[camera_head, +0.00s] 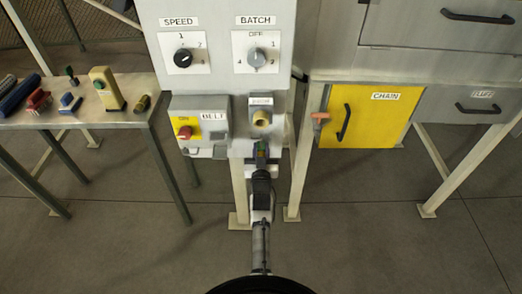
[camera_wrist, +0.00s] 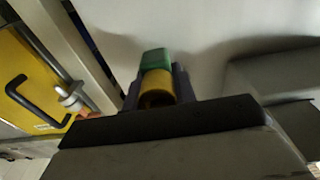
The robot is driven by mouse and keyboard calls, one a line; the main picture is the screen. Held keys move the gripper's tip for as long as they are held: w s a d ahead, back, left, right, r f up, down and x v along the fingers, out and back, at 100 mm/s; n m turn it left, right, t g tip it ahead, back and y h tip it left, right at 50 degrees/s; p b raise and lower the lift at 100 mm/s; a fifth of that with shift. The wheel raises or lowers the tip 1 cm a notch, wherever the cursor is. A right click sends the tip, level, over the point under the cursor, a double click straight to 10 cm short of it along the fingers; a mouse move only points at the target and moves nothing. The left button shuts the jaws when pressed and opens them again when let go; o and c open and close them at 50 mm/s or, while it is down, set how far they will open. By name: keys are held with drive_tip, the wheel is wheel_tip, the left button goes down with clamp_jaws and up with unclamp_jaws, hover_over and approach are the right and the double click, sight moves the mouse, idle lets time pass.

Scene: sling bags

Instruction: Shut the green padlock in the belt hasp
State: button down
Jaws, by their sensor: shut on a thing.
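My gripper (camera_head: 262,163) is shut on the green padlock (camera_head: 262,150), just below the front panel's brass-coloured knob. In the wrist view the green padlock (camera_wrist: 155,57) sits between the two dark fingers (camera_wrist: 157,80), with a brass-coloured round part in front of it. Its shackle cannot be made out. The grey belt box (camera_head: 212,107), labelled BELT, is up and left of my gripper. It has a red knob (camera_head: 185,132) on a yellow plate. Small grey parts (camera_head: 219,151) hang at its lower edge; the hasp is too small to tell clearly. The padlock is apart from the box.
The panel (camera_head: 220,88) carries two dials above. A yellow CHAIN door (camera_head: 368,115) with a black handle and an orange-ended latch (camera_head: 320,117) is right of my gripper. A table (camera_head: 90,117) with several small items stands left. The floor in front is clear.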

sight(261, 152)
drive_tip(key=shift+s+a+f, duration=0.1)
drive_tip(key=shift+s, duration=1.6)
drive_tip(key=shift+s+p, duration=0.3)
drive_tip(key=shift+s, duration=1)
drive_tip(key=shift+f, duration=0.1)
drive_tip(key=shift+a, duration=0.1)
